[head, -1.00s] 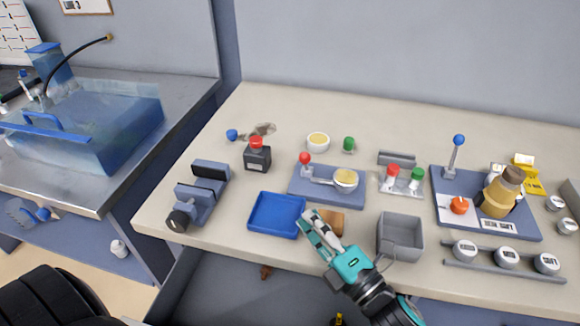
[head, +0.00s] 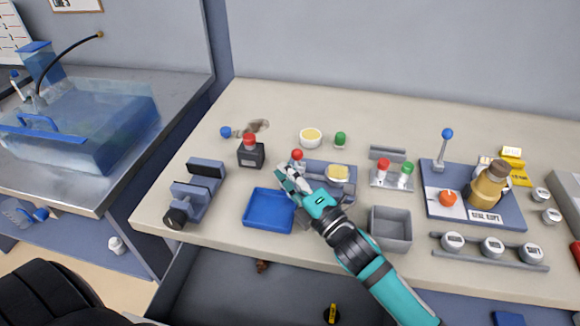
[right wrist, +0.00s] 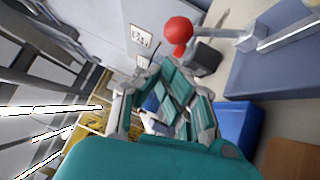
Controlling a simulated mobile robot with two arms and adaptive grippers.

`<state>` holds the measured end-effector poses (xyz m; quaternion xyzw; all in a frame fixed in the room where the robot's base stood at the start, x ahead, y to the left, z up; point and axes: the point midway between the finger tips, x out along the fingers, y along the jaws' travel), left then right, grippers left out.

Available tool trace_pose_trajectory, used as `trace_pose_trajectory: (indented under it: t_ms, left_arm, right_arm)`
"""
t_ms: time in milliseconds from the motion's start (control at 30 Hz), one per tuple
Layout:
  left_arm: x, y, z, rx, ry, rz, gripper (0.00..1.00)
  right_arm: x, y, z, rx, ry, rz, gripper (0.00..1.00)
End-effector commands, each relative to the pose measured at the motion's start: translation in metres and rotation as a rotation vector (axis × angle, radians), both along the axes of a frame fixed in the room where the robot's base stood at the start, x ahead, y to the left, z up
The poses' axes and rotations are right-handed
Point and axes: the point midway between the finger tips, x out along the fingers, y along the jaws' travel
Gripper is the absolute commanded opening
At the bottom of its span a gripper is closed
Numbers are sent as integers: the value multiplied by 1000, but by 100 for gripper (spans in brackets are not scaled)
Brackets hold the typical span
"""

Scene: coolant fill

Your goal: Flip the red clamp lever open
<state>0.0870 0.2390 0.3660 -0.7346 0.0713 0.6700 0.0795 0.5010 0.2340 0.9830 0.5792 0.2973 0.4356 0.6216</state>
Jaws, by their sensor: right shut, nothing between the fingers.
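The red-knobbed clamp lever (head: 297,155) stands at the left end of a blue base plate (head: 345,194) in the middle of the bench. In the right wrist view its red ball (right wrist: 178,28) and grey bar show at the top, just beyond the fingers. A pale yellow round piece (head: 337,173) sits at the plate's right part. My right gripper (head: 284,172) is shut and empty, just left of and nearer than the red knob, apart from it. Its fingers also show in the right wrist view (right wrist: 178,92). My arm hides part of the plate. My left gripper is out of view.
A blue tray (head: 268,226) lies just below the gripper. A black box with a red button (head: 251,155) stands to the left. A grey bin (head: 390,244) is right of my arm. A blue-knobbed lever (head: 446,136) and a yellow bottle stand farther right.

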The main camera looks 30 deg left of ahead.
Motion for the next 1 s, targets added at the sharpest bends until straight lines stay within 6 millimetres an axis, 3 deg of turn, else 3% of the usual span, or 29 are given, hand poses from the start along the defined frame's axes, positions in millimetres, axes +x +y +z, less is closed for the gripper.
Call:
trace_pose_trajectory:
  t_ms: [533, 1000]
  left_arm:
    - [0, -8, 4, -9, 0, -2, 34]
    - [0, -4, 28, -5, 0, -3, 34]
  right_arm:
    - [7, -2, 2, 0, 4, 0, 0]
    - [7, -2, 11, -20, 77, 0, 0]
